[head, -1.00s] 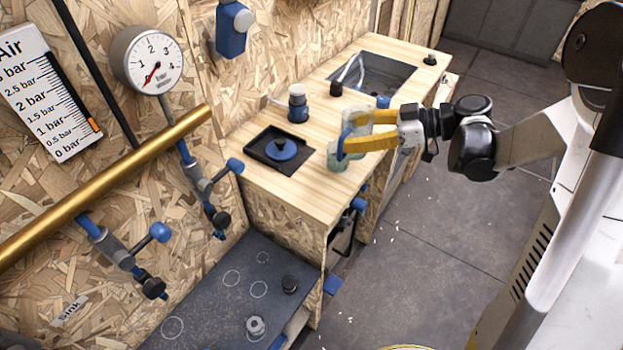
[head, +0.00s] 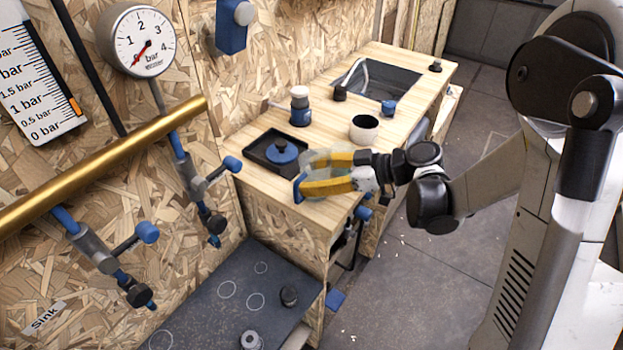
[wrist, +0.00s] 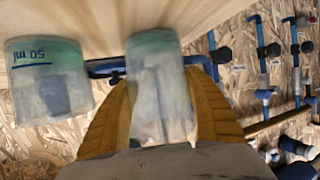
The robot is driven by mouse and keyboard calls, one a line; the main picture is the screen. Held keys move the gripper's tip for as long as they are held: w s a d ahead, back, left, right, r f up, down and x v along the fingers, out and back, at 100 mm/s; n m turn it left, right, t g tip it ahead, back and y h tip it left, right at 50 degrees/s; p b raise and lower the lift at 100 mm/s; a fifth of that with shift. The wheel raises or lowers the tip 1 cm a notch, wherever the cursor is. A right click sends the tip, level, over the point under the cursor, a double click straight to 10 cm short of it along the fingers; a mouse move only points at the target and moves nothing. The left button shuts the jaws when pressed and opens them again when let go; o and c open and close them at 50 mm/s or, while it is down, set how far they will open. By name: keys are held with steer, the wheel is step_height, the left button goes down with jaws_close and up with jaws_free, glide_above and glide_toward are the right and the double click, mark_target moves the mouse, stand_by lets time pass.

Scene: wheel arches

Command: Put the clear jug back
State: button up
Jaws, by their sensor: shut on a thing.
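My gripper (head: 305,178), with yellow fingers, is shut on a clear jug (head: 318,160) at the near front corner of the wooden counter. The fingers partly cover the jug in the head view. In the wrist view the jug (wrist: 158,95) stands between both yellow fingers (wrist: 160,115), its greenish end toward the wooden surface. I cannot tell whether it touches the counter. A second clear vessel (wrist: 48,85) with a blue "50 ml" mark is left of it in the wrist view, outside the fingers.
The wooden counter (head: 265,190) holds a black tray (head: 258,160) with a blue-lidded item, a blue bottle (head: 300,106), a white cup (head: 364,128) and a sink (head: 385,75). A lower dark shelf (head: 215,310) has white circles. A brass pipe (head: 110,175) runs along the wall.

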steer(key=shift+r, duration=0.1)
steer(key=o, duration=1)
steer(key=shift+d+r, duration=0.15)
steer(key=p+v, duration=0.4)
steer(key=v, duration=0.8)
steer(key=s+d+r+m+t+h, duration=0.1)
steer(key=s+d+r+m+h, duration=0.1)
steer(key=s+m+h, duration=0.4)
steer(key=s+d+r+m+t+h, duration=0.1)
steer(key=s+d+r+m+h, duration=0.2)
steer(key=s+m+h, duration=0.3)
steer(key=shift+s+m+t+h, duration=0.3)
steer(key=shift+s+m+h, duration=0.1)
steer(key=shift+s+m, duration=0.75)
